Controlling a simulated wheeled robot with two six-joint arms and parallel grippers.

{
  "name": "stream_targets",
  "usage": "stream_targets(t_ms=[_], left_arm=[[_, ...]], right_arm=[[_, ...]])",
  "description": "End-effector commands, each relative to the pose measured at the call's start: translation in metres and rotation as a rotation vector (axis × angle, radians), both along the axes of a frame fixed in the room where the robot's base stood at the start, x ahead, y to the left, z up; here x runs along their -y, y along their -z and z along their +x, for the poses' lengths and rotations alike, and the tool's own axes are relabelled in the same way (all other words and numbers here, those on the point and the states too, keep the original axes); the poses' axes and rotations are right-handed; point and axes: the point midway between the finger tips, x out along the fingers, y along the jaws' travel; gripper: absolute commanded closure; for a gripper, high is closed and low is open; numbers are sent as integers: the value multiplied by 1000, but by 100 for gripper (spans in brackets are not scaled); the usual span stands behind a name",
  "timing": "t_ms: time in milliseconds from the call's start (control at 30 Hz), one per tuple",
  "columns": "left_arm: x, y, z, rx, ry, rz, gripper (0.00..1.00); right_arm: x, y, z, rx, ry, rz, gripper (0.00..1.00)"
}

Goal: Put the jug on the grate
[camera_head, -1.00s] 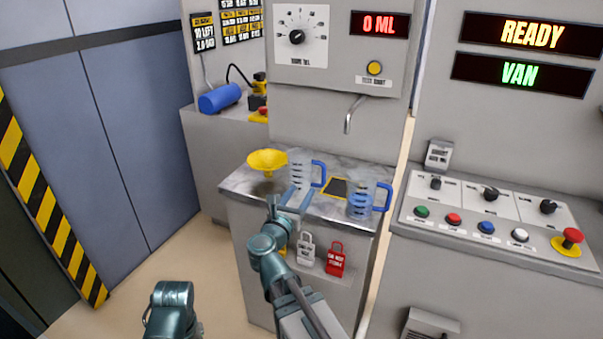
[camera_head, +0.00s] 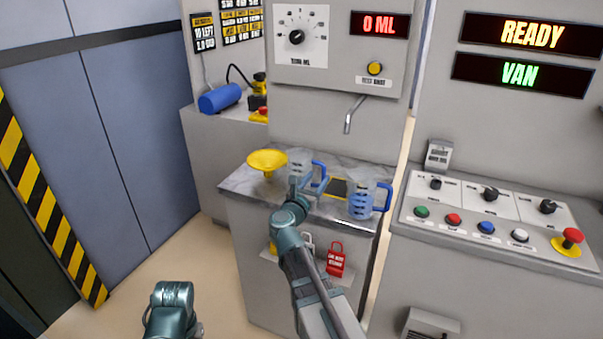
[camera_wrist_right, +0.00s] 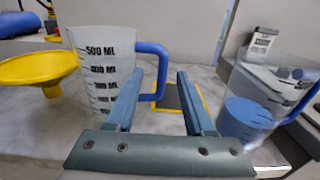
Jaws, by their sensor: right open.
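A clear jug (camera_head: 298,163) with a blue handle stands on the counter, left of the grate (camera_head: 339,187), a dark square edged in yellow. In the wrist view the same jug (camera_wrist_right: 98,68) shows a black ML scale and looks empty. The grate (camera_wrist_right: 172,97) there is partly hidden behind the handle and a finger. My right gripper (camera_head: 307,186) is open in front of this jug. In the wrist view its fingers (camera_wrist_right: 158,78) appear on either side of the handle; contact cannot be told.
A second jug (camera_head: 361,195) with blue contents or markings stands right of the grate. A yellow funnel (camera_head: 267,160) is left of the first jug. A metal spout (camera_head: 353,115) hangs above the counter. A control panel (camera_head: 495,220) is at the right.

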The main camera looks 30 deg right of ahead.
Motion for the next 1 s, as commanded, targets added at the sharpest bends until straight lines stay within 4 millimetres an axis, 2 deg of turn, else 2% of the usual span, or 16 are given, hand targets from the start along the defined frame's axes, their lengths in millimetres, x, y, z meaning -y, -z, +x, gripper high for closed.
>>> stream_targets(t_ms=[167, 500, 733, 1000], left_arm=[[0, 0, 0, 0, 0, 0, 53], [0, 0, 0, 0, 0, 0, 53], [0, 0, 0, 0, 0, 0, 53], [0, 0, 0, 0, 0, 0, 53]], right_arm=[[6, 0, 4, 0, 1, 0, 47], [40, 0, 31, 0, 1, 0, 47], [42, 0, 31, 0, 0, 0, 47], [41, 0, 31, 0, 0, 0, 95]])
